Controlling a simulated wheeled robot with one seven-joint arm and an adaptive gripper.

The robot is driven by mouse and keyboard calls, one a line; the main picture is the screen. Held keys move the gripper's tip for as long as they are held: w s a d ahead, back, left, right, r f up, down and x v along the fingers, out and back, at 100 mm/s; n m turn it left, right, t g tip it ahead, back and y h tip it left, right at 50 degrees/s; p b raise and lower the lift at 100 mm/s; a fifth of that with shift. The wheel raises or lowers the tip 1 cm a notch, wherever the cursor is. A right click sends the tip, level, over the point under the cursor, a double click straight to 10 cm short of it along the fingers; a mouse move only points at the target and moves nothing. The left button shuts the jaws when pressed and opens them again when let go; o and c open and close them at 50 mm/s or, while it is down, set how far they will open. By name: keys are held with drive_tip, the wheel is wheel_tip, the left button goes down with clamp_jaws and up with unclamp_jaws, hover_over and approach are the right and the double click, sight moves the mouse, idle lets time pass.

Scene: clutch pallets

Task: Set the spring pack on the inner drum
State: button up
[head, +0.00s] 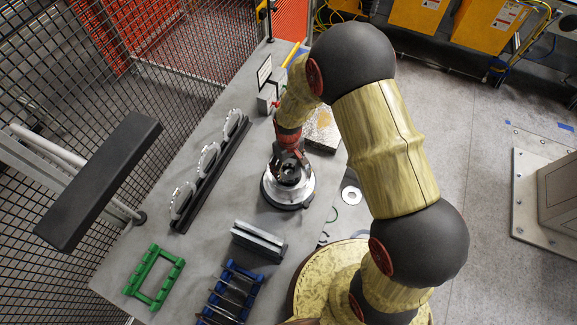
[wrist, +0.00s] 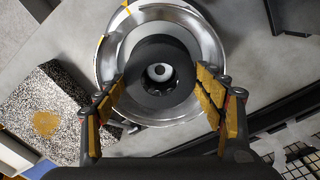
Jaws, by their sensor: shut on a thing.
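The spring pack (wrist: 152,54) is a black ring with a round hole in the wrist view. My gripper (wrist: 162,88) is shut on it, one yellow-padded finger at each side. The inner drum (wrist: 108,62) is a shiny silver round dish directly under and around the spring pack. In the head view my gripper (head: 290,158) points down over the drum (head: 288,201), with the dark pack (head: 289,176) inside the drum's outline. I cannot tell whether the pack touches the drum. The fingers hide part of both.
A black rack (head: 211,177) with several toothed discs stands left of the drum. A grey block (head: 259,238), a green frame (head: 154,275) and a blue rack (head: 231,293) are nearer. A speckled block (wrist: 45,120) lies beside the drum. A white ring (head: 352,195) lies right.

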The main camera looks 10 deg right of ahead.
drive_tip(key=shift+s+f, duration=0.25)
drive_tip(key=shift+s, duration=0.05)
drive_tip(key=shift+w+r+b, duration=0.15)
drive_tip(key=shift+w+b, duration=0.15)
idle(1.0)
drive_tip(key=shift+r+p, duration=0.45)
drive_tip(key=shift+r, duration=0.35)
drive_tip(key=shift+s, duration=0.15)
idle(0.6)
drive_tip(key=shift+f+b, duration=0.85)
drive_tip(key=shift+f, duration=0.05)
idle(1.4)
drive_tip(key=shift+r, duration=0.35)
drive_tip(key=shift+f+b, duration=0.55)
drive_tip(key=shift+f, duration=0.25)
idle(1.3)
